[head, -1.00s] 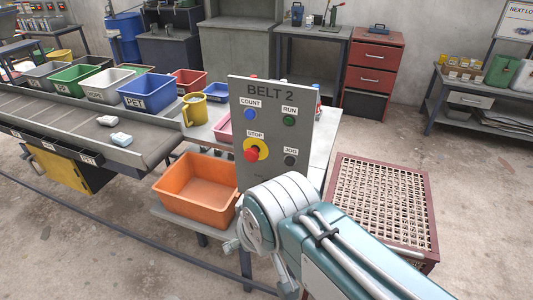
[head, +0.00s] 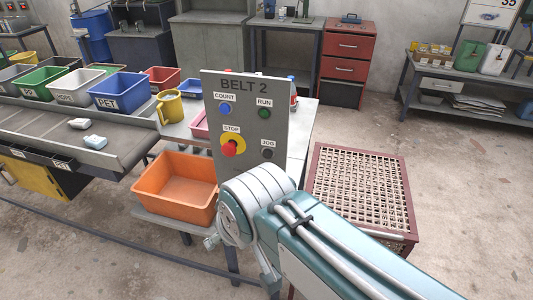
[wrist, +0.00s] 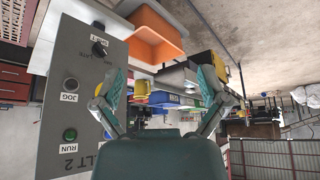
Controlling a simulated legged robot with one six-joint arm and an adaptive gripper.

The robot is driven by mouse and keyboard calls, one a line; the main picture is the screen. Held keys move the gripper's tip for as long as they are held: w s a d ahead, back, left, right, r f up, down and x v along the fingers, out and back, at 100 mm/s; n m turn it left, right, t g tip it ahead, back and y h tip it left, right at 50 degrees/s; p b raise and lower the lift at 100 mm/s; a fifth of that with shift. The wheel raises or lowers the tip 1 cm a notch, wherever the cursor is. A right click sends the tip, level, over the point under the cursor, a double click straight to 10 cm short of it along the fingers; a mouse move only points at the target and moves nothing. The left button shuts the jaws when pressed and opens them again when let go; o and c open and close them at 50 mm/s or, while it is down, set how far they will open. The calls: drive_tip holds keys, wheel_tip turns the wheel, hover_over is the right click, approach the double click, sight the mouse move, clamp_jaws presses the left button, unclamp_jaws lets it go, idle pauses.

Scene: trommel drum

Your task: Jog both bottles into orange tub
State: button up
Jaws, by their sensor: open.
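Two small crushed bottles, one whitish (head: 79,123) and one pale blue (head: 95,141), lie on the grey belt (head: 40,122) near its right end. The empty orange tub (head: 150,199) stands on a low shelf below that end; it also shows upside down in the wrist view (wrist: 165,42). The grey BELT 2 panel (head: 240,105) has a dark JOG button (head: 267,153), a red STOP button (head: 230,149), a blue COUNT button and a green RUN button. My gripper (wrist: 162,97) is open and empty, beside the panel in the wrist view. My arm hides the gripper in the head view.
Labelled bins, such as the blue PET bin (head: 118,92), line the belt's far side. A yellow mug (head: 170,108) stands on the table behind the panel. A red-framed grate crate (head: 360,195) is right of the panel.

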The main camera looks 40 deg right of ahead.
clamp_jaws()
idle(1.3)
